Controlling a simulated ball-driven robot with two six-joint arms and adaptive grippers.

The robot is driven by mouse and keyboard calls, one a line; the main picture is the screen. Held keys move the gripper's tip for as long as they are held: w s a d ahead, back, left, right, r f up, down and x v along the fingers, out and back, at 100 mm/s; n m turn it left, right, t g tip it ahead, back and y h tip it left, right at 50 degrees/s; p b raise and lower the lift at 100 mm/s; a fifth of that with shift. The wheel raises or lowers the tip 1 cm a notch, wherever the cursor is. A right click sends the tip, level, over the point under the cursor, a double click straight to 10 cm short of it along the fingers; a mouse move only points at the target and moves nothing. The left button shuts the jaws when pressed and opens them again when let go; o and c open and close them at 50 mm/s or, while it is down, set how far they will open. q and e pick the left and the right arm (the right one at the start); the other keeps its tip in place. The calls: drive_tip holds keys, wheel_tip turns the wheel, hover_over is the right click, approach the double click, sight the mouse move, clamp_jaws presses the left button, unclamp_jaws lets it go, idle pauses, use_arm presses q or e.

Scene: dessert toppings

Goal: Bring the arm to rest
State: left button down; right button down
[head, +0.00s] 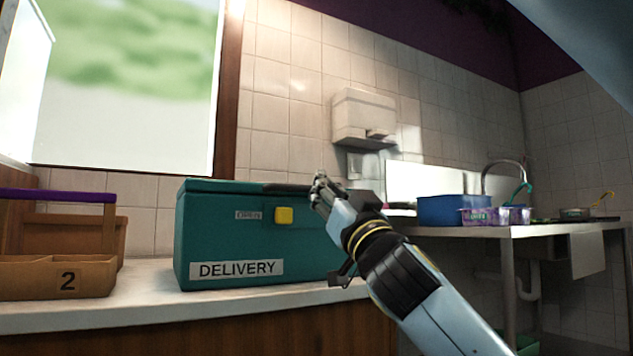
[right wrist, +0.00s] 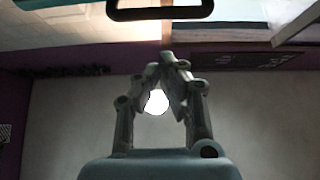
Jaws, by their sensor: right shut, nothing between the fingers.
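My right gripper (head: 318,182) is raised in front of the right part of the teal delivery box, with its arm coming in from the lower right in the head view. In the right wrist view, the fingers of the right gripper (right wrist: 167,62) meet at their tips with nothing between them. A dark handle (right wrist: 160,10) shows beyond the fingertips at the top of that view; I cannot tell how far it is from them. My left gripper is not in view.
The teal delivery box (head: 225,235) stands closed on the counter (head: 150,300). A wooden caddy marked 2 (head: 90,278) is left of it. At right, a sink table (head: 560,230) holds a blue bin (head: 445,210) and purple packs (head: 485,216). A dispenser (head: 360,115) hangs on the wall.

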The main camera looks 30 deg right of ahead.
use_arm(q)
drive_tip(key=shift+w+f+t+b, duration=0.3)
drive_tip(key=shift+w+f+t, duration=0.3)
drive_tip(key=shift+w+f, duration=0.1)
use_arm(e)
drive_tip(key=shift+f+v, duration=0.2)
drive_tip(key=shift+v, duration=1.05)
